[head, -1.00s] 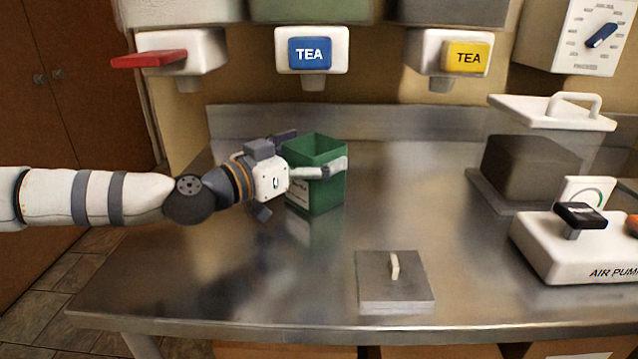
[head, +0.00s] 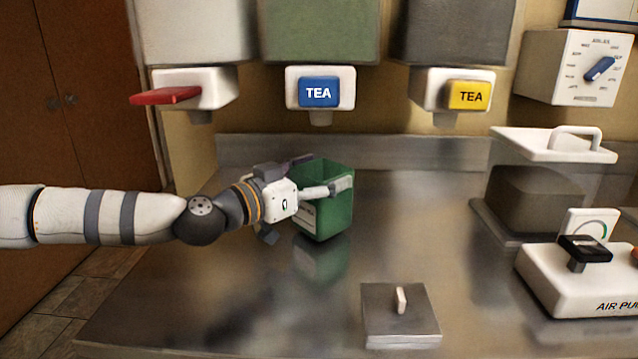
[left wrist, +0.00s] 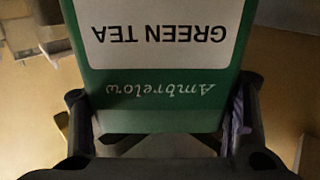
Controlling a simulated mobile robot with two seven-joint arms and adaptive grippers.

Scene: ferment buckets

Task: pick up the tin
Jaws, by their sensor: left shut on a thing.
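The tin (head: 338,214) is a green, square, open-topped box with a white label on its left side. In the head view it is near the middle of the metal counter, upright or nearly so. My left gripper (head: 322,184) is shut on it, with a pale finger across its near side. In the left wrist view the tin (left wrist: 158,88) fills the space between the two dark fingers, and its upside-down label reads GREEN TEA. Its base seems close to its reflection on the counter; I cannot tell whether it touches. My right gripper is not in view.
A grey square lid (head: 400,312) with a small handle lies at the front of the counter (head: 220,325). A dark block (head: 535,200) and a white air pump (head: 575,280) stand at the right. Dispensers with a red lever (head: 165,96), blue button (head: 318,92) and yellow button (head: 468,95) hang above.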

